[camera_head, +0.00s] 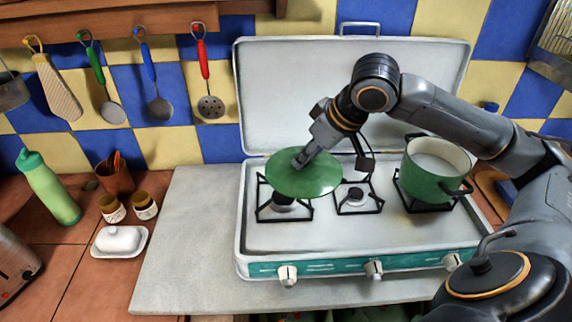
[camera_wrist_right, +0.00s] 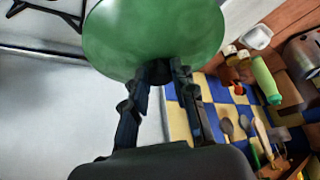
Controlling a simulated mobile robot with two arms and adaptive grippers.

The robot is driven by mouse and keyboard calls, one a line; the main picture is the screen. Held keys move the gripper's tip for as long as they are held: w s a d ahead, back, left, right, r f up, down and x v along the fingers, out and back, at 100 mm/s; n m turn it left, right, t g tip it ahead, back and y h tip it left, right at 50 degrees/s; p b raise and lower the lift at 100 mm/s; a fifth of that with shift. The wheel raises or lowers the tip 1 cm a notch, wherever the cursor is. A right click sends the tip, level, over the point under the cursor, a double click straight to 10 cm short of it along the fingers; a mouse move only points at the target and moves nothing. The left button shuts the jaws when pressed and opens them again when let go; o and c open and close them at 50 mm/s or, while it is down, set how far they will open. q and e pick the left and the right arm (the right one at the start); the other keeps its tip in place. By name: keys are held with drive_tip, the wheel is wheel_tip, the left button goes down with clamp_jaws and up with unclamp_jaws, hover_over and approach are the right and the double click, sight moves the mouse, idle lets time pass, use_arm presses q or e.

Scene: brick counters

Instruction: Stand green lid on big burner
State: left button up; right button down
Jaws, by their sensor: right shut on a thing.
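The green lid (camera_head: 303,180) is in my right gripper (camera_head: 303,158), which is shut on its knob; the fingers hide most of the knob. The lid is above the left burner (camera_head: 283,203) of the camping stove and covers the back of its grate. I cannot tell whether the lid touches the grate. In the right wrist view the lid (camera_wrist_right: 155,35) fills the top middle, with the fingertips (camera_wrist_right: 160,75) at its knob. The left burner looks bigger than the middle burner (camera_head: 355,194). My left gripper is not in view.
A green pot (camera_head: 432,172) stands on the stove's right burner. The open stove cover (camera_head: 300,90) rises behind. Utensils hang on the wall at left. A green bottle (camera_head: 48,187), jars and a butter dish (camera_head: 119,241) stand left. The grey slab (camera_head: 190,230) left of the stove is clear.

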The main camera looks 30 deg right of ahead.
sight(292, 156)
drive_tip(key=w+f, duration=0.4)
drive_tip(key=w+f+p, duration=0.1)
drive_tip(key=w+f, duration=0.1)
drive_tip(key=shift+w+a, duration=0.1)
drive_tip(key=shift+a, duration=0.25)
drive_tip(key=f, duration=0.2)
drive_tip(key=f+p, duration=0.1)
drive_tip(key=shift+w+f, duration=0.15)
drive_tip(key=shift+w, duration=0.1)
drive_tip(key=shift+f, duration=0.25)
drive_tip(key=shift+f, duration=0.1)
drive_tip(key=shift+f, duration=0.15)
drive_tip(key=c, duration=1.1)
unclamp_jaws()
